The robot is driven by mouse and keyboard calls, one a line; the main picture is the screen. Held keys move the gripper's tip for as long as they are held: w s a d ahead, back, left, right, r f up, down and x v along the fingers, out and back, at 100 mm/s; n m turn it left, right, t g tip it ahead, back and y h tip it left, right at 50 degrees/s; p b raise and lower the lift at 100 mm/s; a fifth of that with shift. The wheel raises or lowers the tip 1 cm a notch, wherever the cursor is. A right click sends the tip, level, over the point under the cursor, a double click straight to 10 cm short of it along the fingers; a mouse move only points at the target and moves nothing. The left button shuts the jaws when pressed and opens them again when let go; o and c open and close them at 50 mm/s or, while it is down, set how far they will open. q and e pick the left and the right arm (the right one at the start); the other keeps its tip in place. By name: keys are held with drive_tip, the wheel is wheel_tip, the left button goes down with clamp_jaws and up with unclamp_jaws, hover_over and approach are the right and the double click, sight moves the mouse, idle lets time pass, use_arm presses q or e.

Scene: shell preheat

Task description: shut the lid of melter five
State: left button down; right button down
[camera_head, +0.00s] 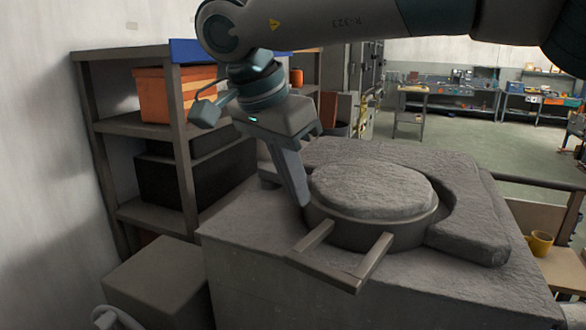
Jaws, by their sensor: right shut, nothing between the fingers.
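The melter (250,245) is a large grey block with a rough top, and no number is legible on it. Its round, rough-topped lid (372,190) lies about level within the round collar on top. A flat U-shaped handle (345,275) sticks out from the lid's near side over the block's front edge. My right gripper (303,202) reaches down from above, its fingers shut with nothing between them. Its fingertips are at the left rim of the lid; I cannot tell if they touch. My left gripper is out of view.
A shelf unit (185,150) with an orange bin (165,95) and a dark box (165,180) stands close on the left. A yellow mug (539,243) is on a wooden surface at right. Workbenches (425,100) stand far back beyond open floor.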

sight(329, 221)
drive_tip(key=p+x, duration=0.1)
drive_tip(key=x, duration=0.5)
drive_tip(key=shift+d+p, duration=0.15)
drive_tip(key=shift+p, duration=0.25)
drive_tip(key=shift+w+d+r+p, duration=0.15)
drive_tip(key=shift+w+d+p, duration=0.6)
drive_tip(key=shift+w, duration=0.1)
drive_tip(key=shift+w+d+f, duration=0.2)
drive_tip(key=shift+w+d, duration=0.4)
